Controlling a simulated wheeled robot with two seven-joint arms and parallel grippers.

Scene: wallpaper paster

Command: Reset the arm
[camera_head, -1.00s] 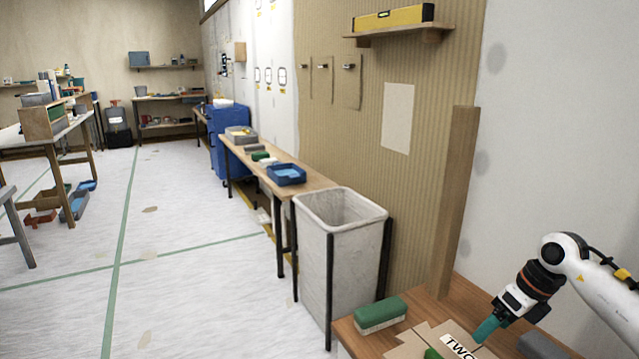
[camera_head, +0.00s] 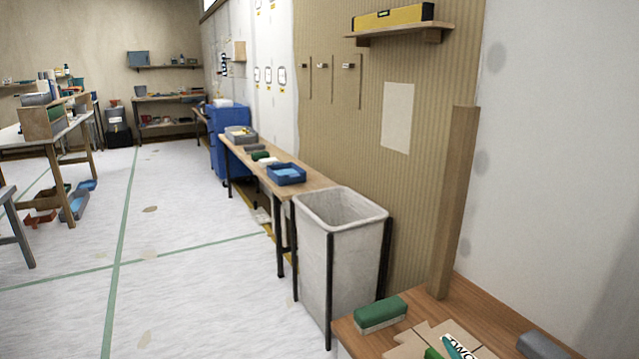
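Neither of my arms nor grippers shows in the head view. A wooden table (camera_head: 494,311) stands at the bottom right. On it lie a green-topped block with a pale base (camera_head: 381,313), a cardboard piece (camera_head: 405,346) with a lettered white label, and a teal item (camera_head: 453,346) lying over the label. A grey block (camera_head: 545,346) lies at the right, cut off by the lower edge.
A tall white bin (camera_head: 344,255) stands left of the table. A narrow bench (camera_head: 311,179) with a blue tray (camera_head: 286,174) runs along the wall.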

